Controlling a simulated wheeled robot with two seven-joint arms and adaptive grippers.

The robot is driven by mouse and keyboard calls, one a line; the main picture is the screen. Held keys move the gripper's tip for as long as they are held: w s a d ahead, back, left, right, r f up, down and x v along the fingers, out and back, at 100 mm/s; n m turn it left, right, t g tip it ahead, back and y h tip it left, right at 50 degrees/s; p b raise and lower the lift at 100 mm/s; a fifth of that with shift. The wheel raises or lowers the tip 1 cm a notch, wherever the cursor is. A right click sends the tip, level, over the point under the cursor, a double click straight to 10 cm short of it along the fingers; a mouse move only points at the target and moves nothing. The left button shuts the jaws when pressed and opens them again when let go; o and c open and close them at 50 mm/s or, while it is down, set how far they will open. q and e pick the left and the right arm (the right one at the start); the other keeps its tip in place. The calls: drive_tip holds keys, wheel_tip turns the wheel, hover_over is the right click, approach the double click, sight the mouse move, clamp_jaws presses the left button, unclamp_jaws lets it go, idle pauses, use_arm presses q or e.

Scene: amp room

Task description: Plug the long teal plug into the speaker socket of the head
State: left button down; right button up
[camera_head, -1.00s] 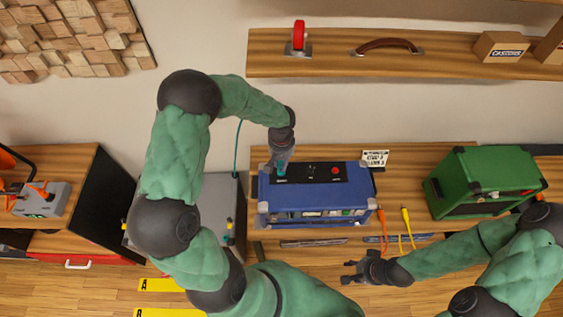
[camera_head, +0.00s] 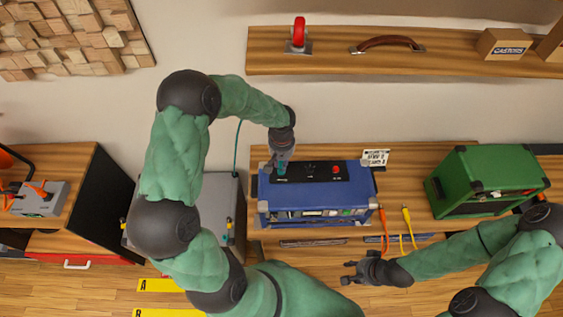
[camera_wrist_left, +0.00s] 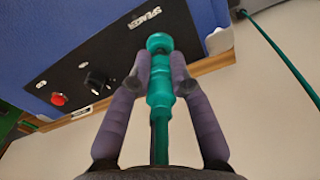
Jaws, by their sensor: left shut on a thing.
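The long teal plug (camera_wrist_left: 160,90) is held between the fingers of my left gripper (camera_wrist_left: 160,72), which is shut on it. Its tip end lies against or just above the black panel near the "SPEAKER" label in the left wrist view; I cannot tell whether it is seated. In the head view the left gripper (camera_head: 281,163) is over the left end of the panel on top of the blue head (camera_head: 310,195). The head also shows in the left wrist view (camera_wrist_left: 70,40). The socket is hidden behind the plug. My right gripper (camera_head: 352,273) is empty, with fingers apart, in front of the bench.
A teal cable (camera_head: 237,145) runs up behind the grey cabinet (camera_head: 218,190). A green amp (camera_head: 485,182) stands to the right. A small sign (camera_head: 375,158) is behind the head. Orange (camera_head: 383,225) and yellow (camera_head: 406,222) cables hang at the bench front.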

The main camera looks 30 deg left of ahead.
use_arm(q)
drive_tip(key=shift+f+b, duration=0.55)
drive_tip(key=shift+b, duration=0.2)
idle(1.1)
drive_tip(key=c, duration=1.1)
unclamp_jaws()
drive_tip(key=shift+o, duration=0.2)
drive_tip(key=shift+r, duration=0.1)
wheel_tip(320, 180, up, 12)
drive_tip(key=shift+f, duration=0.1)
